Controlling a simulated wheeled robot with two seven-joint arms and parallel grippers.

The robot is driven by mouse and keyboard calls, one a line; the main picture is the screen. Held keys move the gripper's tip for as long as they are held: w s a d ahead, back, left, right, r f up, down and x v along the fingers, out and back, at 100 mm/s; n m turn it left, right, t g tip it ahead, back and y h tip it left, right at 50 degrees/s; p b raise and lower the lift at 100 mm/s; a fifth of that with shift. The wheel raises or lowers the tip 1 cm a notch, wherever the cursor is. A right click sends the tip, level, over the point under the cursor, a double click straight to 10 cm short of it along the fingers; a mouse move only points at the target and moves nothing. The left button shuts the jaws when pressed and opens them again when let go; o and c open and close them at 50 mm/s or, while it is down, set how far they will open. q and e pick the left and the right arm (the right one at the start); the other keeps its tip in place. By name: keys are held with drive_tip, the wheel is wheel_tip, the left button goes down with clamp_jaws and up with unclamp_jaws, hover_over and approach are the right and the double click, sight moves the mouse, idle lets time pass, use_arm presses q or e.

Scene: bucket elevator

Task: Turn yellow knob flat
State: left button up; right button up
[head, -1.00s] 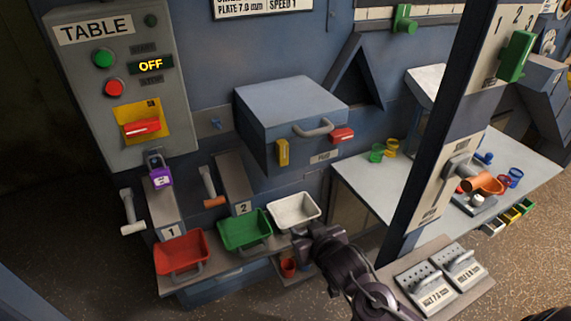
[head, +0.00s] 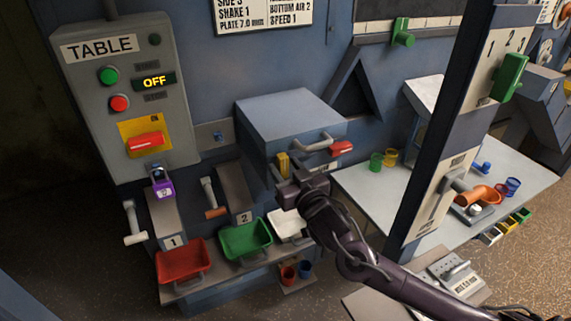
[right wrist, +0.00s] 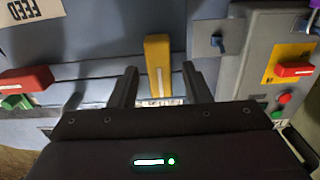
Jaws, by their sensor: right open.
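The yellow knob (head: 283,164) is an upright bar on the front of the blue-grey box, at its left side. In the right wrist view the yellow knob (right wrist: 158,66) stands upright, with a pale line down its front. My right gripper (head: 288,187) is just below and in front of it in the head view. In the right wrist view my right gripper (right wrist: 158,84) is open, its two fingers on either side of the knob with gaps on both sides. Its fingertips are hard to make out in the head view. My left gripper is not in view.
The box (head: 290,115) has a grey handle (head: 313,144) and a red knob (head: 341,149) right of the yellow one. Red (head: 182,262), green (head: 246,240) and white (head: 287,226) trays stand below. A dark blue post (head: 428,150) rises to the right.

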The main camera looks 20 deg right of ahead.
drive_tip(key=shift+w, duration=0.2)
clamp_jaws()
